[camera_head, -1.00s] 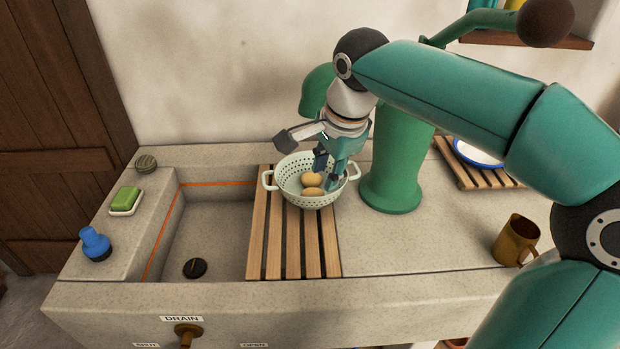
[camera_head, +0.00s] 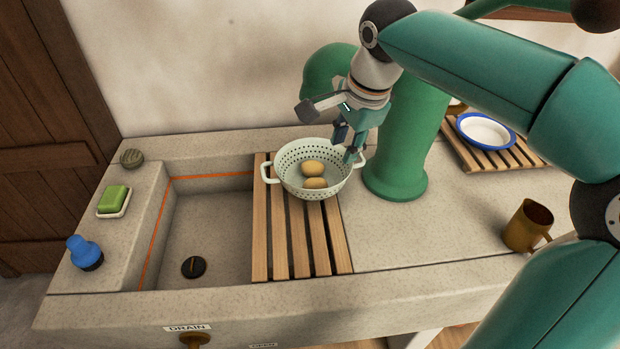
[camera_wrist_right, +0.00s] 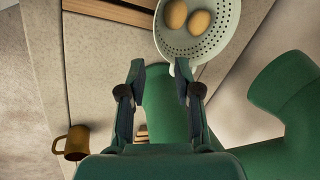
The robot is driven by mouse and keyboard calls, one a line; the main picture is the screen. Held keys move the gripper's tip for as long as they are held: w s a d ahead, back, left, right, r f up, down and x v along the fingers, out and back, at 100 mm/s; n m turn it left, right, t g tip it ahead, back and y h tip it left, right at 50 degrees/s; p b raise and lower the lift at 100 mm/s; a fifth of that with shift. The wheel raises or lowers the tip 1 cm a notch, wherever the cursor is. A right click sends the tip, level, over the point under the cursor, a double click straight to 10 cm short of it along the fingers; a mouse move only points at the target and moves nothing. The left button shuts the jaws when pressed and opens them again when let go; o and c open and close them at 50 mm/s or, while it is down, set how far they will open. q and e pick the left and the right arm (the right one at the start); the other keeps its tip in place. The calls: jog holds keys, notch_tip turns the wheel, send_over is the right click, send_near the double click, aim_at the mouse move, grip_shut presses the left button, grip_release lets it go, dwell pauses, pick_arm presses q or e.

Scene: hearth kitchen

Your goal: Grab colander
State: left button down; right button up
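The colander (camera_head: 288,182) is pale, perforated and two-handled. My left gripper is not in view.
A thick green pump (camera_head: 396,165) stands close right of the colander. The slatted rack (camera_head: 290,262) is bare in front of it. A brown mug (camera_head: 526,228) stands at the right, and a blue-rimmed dish (camera_head: 486,132) sits on another rack behind. Green soap (camera_head: 114,199) lies left of the basin.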

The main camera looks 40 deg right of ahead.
jog(key=b, duration=0.2)
send_over(331, 191)
jog(key=f, duration=1.1)
jog(key=shift+s, duration=0.3)
jog(key=shift+s+x, duration=0.15)
jog(key=shift+x, duration=1.15)
jog(key=shift+s+x, duration=0.1)
jog(key=shift+x, duration=1.25)
jog(key=shift+c, duration=0.2)
grip_shut()
jog(key=shift+d, duration=0.1)
